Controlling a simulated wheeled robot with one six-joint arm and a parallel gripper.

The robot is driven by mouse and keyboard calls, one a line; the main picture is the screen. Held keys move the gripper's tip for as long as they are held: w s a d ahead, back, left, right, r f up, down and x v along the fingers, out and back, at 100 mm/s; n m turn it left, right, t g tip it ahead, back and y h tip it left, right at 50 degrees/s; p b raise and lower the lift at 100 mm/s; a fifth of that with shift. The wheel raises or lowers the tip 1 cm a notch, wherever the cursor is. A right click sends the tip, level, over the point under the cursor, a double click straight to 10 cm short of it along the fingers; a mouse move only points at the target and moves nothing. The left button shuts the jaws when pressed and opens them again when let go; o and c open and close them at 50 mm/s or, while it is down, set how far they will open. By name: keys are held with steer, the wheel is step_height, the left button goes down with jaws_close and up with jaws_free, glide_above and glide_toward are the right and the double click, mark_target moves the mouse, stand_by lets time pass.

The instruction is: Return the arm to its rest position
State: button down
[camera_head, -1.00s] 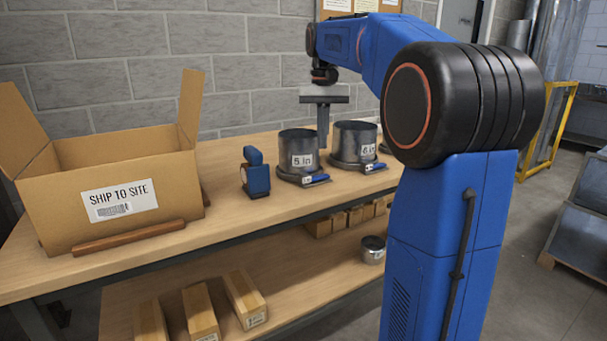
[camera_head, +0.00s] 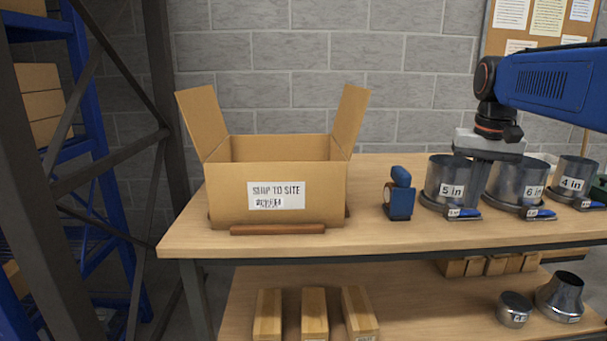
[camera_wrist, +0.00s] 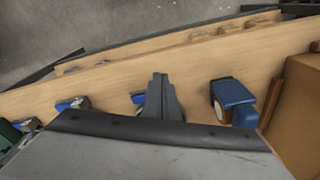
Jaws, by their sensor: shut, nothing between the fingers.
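My gripper (camera_head: 483,172) hangs pointing down from the blue arm (camera_head: 545,78) at the right of the head view. Its fingers are together and hold nothing. In that view it overlaps the gap between the 5 in collar (camera_head: 447,180) and the 6 in collar (camera_head: 518,182); whether it touches either I cannot tell. In the wrist view the closed fingers (camera_wrist: 162,95) show above the bench, with a blue tool (camera_wrist: 232,100) to their right.
An open carton marked SHIP TO SITE (camera_head: 230,205) stands on the left of the bench (camera_head: 350,236). A blue tool (camera_head: 400,195) stands between carton and collars. A 4 in collar (camera_head: 572,178) is at far right. A blue rack (camera_head: 75,150) stands left.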

steer(key=s+a+f+n+t, duration=0.1)
steer(key=s+a+f, duration=0.3)
steer(key=s+f, duration=0.6)
steer(key=s+a+f+n+t, duration=0.2)
steer(key=s+a+f, duration=0.3)
steer(key=s+f, duration=0.5)
steer(key=shift+s+a+f+n+t, duration=0.3)
steer(key=shift+s+n, duration=0.2)
steer(key=shift+s, duration=0.6)
steer(key=shift+r, duration=0.1)
